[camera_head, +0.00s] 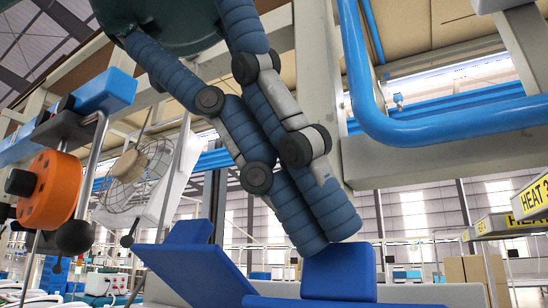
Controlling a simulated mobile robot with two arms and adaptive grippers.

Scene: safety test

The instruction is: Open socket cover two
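My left gripper (322,232) comes down from the top of the head view. Its two ribbed blue-grey fingers lie side by side with no clear gap at the tips, and nothing shows between them. Blue parts that look like socket covers are at the bottom: a tilted blue panel (197,264) on the left and an upright blue block (340,274) on the right. The fingertips overlap the block's upper left edge in the picture; I cannot tell whether they touch it. Which part is cover two is unclear, and no socket opening shows. My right gripper is not in view.
An orange round fixture (50,188) and a wire-caged fan (135,172) are at the left. A thick blue pipe (450,122) bends across the upper right. Yellow "HEAT" signs (533,198) and cardboard boxes (476,270) are at the right.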

